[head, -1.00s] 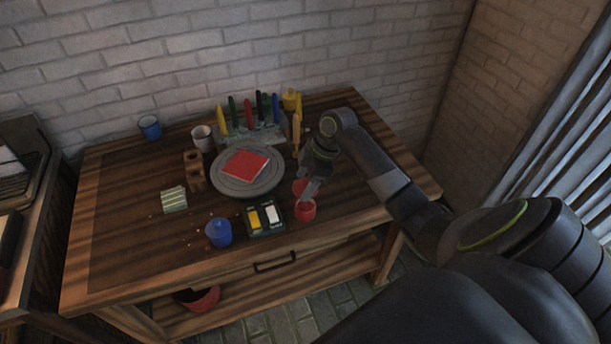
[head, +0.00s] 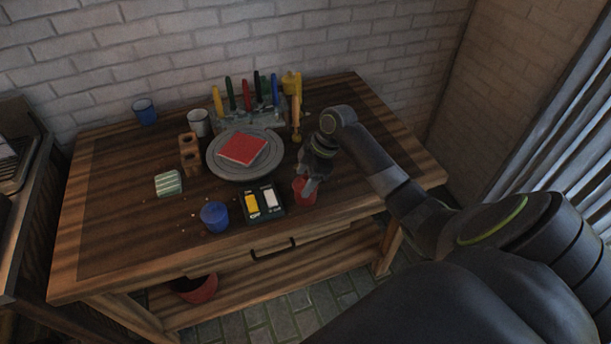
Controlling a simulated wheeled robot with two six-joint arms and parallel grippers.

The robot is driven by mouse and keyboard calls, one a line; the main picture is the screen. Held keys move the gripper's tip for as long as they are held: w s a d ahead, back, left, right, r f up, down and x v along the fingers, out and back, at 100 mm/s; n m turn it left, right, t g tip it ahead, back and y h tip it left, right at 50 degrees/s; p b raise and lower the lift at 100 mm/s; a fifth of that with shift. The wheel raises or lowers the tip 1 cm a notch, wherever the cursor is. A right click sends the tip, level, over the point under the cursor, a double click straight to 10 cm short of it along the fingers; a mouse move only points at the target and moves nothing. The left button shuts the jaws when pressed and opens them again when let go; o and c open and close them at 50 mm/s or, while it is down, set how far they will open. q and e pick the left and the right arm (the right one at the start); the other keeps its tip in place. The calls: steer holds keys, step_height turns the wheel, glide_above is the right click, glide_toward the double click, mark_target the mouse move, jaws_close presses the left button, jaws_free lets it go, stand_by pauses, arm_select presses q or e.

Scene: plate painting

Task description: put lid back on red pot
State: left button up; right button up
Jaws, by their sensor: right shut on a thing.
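The red pot (head: 305,196) stands near the front edge of the table, right of the paint tray. My right gripper (head: 311,184) is directly over it, with its fingertips at the pot's top. It is shut on the red lid (head: 298,182), of which only a small red part shows beside the fingers. The fingers hide most of the lid, and I cannot tell whether it is seated on the rim or just above it. My left gripper is not in view.
A paint tray (head: 264,201) and a blue pot (head: 214,217) stand left of the red pot. Behind are a grey turntable (head: 223,174) with a red square plate (head: 243,149) and a rack of coloured tools (head: 247,119). The table's right end is clear.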

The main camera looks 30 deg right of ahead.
steer(key=shift+p, duration=0.6)
stand_by(1.0)
steer(key=shift+f, duration=0.1)
stand_by(0.8)
steer(key=shift+p, duration=0.4)
stand_by(0.5)
steer(key=o, duration=1.1)
steer(key=shift+o, duration=0.5)
steer(key=shift+o, duration=0.9)
